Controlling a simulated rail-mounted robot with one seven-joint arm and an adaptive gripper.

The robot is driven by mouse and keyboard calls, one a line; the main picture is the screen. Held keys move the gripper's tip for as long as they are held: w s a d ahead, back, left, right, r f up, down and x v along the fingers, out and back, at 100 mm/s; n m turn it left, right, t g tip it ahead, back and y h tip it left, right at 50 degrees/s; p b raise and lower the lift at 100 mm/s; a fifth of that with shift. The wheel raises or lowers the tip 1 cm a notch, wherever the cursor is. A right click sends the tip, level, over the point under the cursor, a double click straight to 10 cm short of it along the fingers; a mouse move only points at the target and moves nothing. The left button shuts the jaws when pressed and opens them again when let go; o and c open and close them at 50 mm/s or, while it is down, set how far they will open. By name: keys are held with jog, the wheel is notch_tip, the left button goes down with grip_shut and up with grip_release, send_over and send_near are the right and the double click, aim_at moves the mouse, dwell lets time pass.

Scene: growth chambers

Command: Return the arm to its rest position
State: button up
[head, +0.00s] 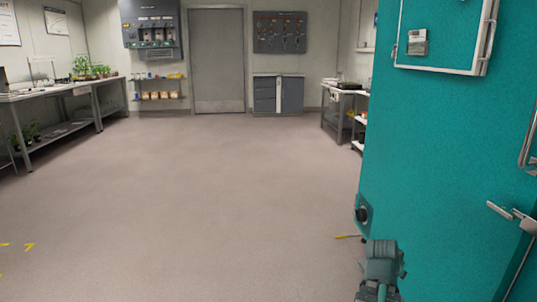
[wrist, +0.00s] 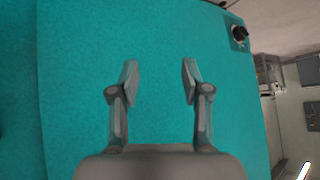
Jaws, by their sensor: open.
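My gripper (wrist: 160,82) shows in the wrist view with its two fingers apart and nothing between them. It faces the flat teal side of a growth chamber (wrist: 160,35); I cannot tell how far it is from that panel. In the head view part of my arm shows at the bottom, beside the lower left edge of the teal chamber (head: 450,130). The gripper's fingers cannot be made out there.
The chamber has a black knob (head: 363,214) low on its edge and a metal handle (head: 512,213). The floor (head: 190,190) to the left is wide and clear. A bench with plants (head: 60,90) stands at the far left, and a grey door (head: 217,60) at the back.

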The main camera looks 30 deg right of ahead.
jog(key=w+a+f+n+y+p, duration=0.25)
jog(key=w+a+f+p, duration=0.2)
jog(key=a, duration=0.25)
jog(key=w+a+f+n+y+p, duration=0.2)
jog(key=w+a+f+n+p, duration=0.15)
jog(key=a+f, duration=0.3)
jog(key=s+a+f+n+g+y+p, duration=0.1)
jog(key=a+f+n+g+y+p, duration=0.3)
jog(key=a, duration=1.1)
jog(key=s+a+f+n+g+p, duration=0.1)
jog(key=s+a+n+p, duration=0.1)
jog(key=s+a+p, duration=0.35)
jog(key=s+a+f+n+g+p, duration=0.1)
jog(key=s+a+f+n+p, duration=0.15)
jog(key=a+p, duration=0.5)
jog(key=s+a+r+n+g+p, duration=0.2)
jog(key=s+a+r+p, duration=0.1)
jog(key=s+a+p, duration=0.4)
jog(key=s+a, duration=0.3)
jog(key=s, duration=0.2)
jog(key=shift+s+a+r+n+g, duration=0.15)
jog(key=shift+s+r+n+g, duration=0.15)
jog(key=shift+n+g, duration=0.1)
jog(key=shift+r, duration=0.1)
